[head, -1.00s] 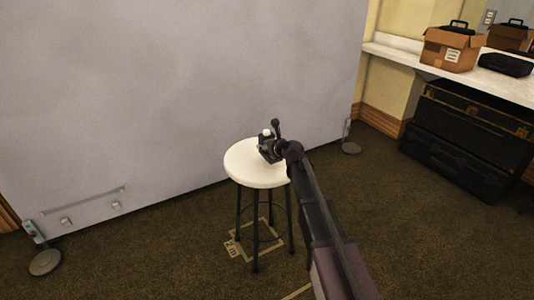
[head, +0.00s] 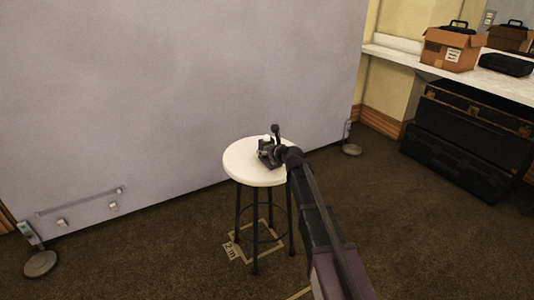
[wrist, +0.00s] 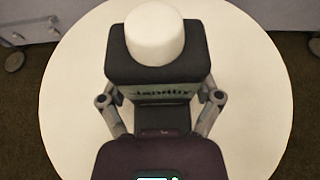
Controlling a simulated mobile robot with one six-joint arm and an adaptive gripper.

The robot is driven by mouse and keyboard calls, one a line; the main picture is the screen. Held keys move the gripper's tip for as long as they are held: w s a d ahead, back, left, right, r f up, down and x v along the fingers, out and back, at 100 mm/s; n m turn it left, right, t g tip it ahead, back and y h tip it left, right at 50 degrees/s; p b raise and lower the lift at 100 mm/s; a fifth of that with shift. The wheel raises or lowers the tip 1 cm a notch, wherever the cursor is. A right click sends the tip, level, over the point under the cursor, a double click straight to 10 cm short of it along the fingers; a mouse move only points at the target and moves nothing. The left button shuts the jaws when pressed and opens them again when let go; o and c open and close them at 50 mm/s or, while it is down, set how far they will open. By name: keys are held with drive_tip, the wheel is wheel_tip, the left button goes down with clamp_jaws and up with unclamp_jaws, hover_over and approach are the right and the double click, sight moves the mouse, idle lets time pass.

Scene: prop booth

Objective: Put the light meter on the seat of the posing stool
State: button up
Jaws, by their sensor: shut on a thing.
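The posing stool has a round white seat (head: 240,163) and dark legs, and stands upright in the middle of the head view. Its seat (wrist: 75,100) fills most of the wrist view. The light meter (wrist: 155,58) is a dark block with a white dome on one end and lettering across it. My gripper (wrist: 160,98) is shut on the light meter, with a finger on either side. In the head view my gripper (head: 269,155) and the light meter are over the seat. I cannot tell whether the meter touches the seat.
A large grey panel (head: 180,90) stands behind the stool on round feet. At right, a white counter (head: 400,55) holds a cardboard box (head: 452,50) and a black case (head: 506,65). Black trunks (head: 465,140) stand below it.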

drive_tip(key=shift+f, duration=0.1)
drive_tip(key=o, duration=1.1)
drive_tip(key=shift+s+r, duration=0.1)
drive_tip(key=shift+r, duration=0.15)
drive_tip(key=p+v, duration=0.4)
drive_tip(key=v, duration=0.8)
drive_tip(key=shift+f+p, duration=0.1)
drive_tip(key=shift+p, duration=0.2)
